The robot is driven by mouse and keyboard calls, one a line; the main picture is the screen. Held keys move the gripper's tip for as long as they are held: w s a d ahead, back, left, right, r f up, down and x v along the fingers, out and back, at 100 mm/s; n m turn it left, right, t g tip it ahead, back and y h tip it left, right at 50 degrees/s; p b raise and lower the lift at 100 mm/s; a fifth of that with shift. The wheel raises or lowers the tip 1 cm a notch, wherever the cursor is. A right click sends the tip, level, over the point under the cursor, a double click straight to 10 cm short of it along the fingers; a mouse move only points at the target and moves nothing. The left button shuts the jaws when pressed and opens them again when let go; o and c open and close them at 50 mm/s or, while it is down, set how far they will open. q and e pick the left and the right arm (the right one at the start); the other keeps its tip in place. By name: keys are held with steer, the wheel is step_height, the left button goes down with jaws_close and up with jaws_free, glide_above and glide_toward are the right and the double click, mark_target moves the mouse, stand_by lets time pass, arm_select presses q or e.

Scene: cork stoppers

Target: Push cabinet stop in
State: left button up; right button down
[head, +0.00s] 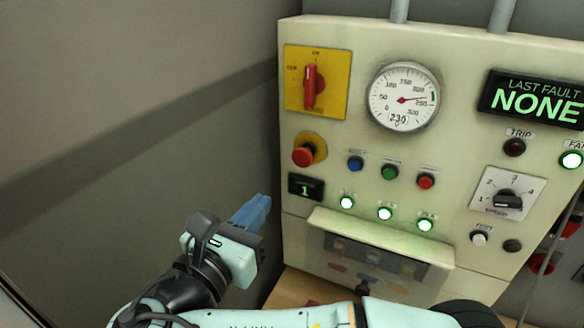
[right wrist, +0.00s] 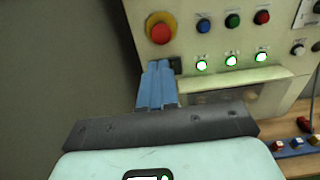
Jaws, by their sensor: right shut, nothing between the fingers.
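The cabinet stop is a red mushroom button (head: 303,156) on a round yellow plate, at the left of the cream cabinet front. Its red head stands out from the plate. In the right wrist view the stop (right wrist: 160,33) shows just beyond my fingertips. My right gripper (head: 265,199) is shut and empty, its blue fingers together. In the head view it is below and to the left of the stop, apart from it. In the right wrist view its fingertips (right wrist: 158,64) cover part of the small display under the stop. My left gripper is not in view.
A red rotary switch (head: 313,85) on a yellow square sits above the stop. Blue, green and red buttons (head: 390,172) are to its right, with lit green lamps (head: 385,213) below. A ledge (head: 380,238) juts out lower down. Left of the cabinet is a bare grey wall.

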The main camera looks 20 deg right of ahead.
mark_target(300, 160)
steer(key=b+x, duration=0.1)
steer(key=x, duration=1.1)
steer(key=shift+w+d+b, duration=0.1)
steer(key=shift+d+b, duration=0.15)
steer(key=shift+b, duration=0.15)
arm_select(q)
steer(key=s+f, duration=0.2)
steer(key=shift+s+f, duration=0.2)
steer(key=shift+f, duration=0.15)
